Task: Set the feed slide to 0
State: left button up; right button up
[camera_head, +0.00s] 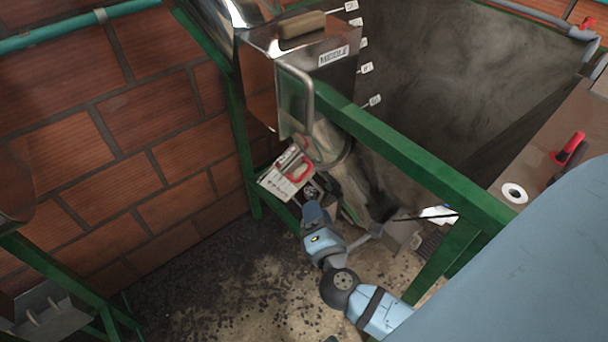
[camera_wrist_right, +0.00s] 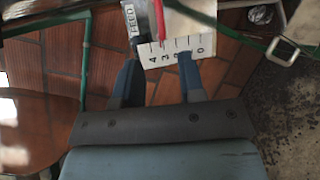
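The feed slide shows as a white scale plate (camera_head: 283,184) with a red handle (camera_head: 299,170), below the steel box in the head view. In the right wrist view the scale plate (camera_wrist_right: 178,50) carries the numbers 4 to 0, beside a FEED label (camera_wrist_right: 132,18). There the red handle (camera_wrist_right: 163,20) lies just beyond my fingertips, near the 3 and 4 end. The exact slide setting is hard to read. My right gripper (camera_head: 311,195) is close to the plate. My left gripper is out of view.
A green frame beam (camera_head: 420,165) crosses above my right arm. The steel box (camera_head: 300,65) marked MIDDLE, with a bent metal handle, hangs over the slide. A brick wall (camera_head: 130,130) stands at left. A red lever (camera_head: 570,148) is at far right. The floor is strewn with dark bits.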

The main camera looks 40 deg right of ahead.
aim_at(304, 172)
jog(key=p+x, duration=0.1)
jog(key=x, duration=1)
jog(key=shift+w+d+p, duration=0.1)
jog(key=shift+w+p, duration=0.3)
